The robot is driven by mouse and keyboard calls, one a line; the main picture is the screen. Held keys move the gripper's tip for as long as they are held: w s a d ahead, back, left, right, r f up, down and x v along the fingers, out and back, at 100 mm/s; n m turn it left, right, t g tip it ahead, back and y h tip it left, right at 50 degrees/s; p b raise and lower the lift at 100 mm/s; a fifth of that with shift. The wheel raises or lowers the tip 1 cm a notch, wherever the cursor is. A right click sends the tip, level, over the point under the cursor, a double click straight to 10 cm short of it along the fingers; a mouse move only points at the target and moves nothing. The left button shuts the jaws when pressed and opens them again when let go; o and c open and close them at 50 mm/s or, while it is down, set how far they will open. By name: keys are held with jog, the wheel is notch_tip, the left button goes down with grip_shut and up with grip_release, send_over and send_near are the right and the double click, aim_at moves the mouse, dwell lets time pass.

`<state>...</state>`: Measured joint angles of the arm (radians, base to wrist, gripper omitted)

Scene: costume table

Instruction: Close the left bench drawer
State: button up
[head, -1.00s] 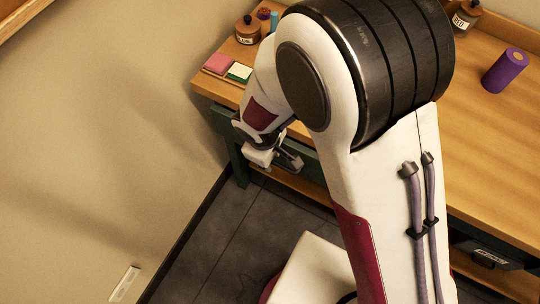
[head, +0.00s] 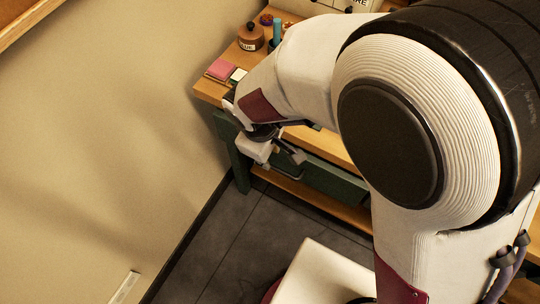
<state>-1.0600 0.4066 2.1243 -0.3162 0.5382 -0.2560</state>
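The left bench drawer (head: 335,181) shows a dark green front under the wooden tabletop, at the left part of the bench. Its left end is behind my gripper and its right end is behind my arm. I cannot tell how far out it stands. My gripper (head: 279,158) is at the left end of that front, below the tabletop edge, pointing down. Nothing is seen held in it. Its fingers are small and partly hidden, so I cannot tell their opening, nor whether they touch the drawer.
On the tabletop's left corner are a pink pad (head: 221,69), a white-and-green pad (head: 238,75), a brown jar (head: 251,37) and a blue cylinder (head: 276,32). A green bench leg (head: 240,170) stands left of my gripper, near the wall.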

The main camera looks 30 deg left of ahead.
jog(key=shift+s+r, duration=0.2)
jog(key=shift+r, duration=0.65)
jog(key=shift+s+r, duration=0.15)
jog(key=shift+r, duration=0.7)
jog(key=shift+s+a, duration=0.1)
grip_shut()
jog(key=s+a+f+n+t, duration=0.1)
jog(key=s+a+f+n, duration=0.1)
jog(key=n, duration=0.7)
jog(key=s+a+f+n+t, duration=0.1)
jog(key=a+f+n, duration=0.1)
jog(key=a+n, duration=0.3)
jog(key=shift+s+f+n, duration=0.15)
jog(key=shift+s+n, duration=0.2)
jog(key=shift+n, duration=1.55)
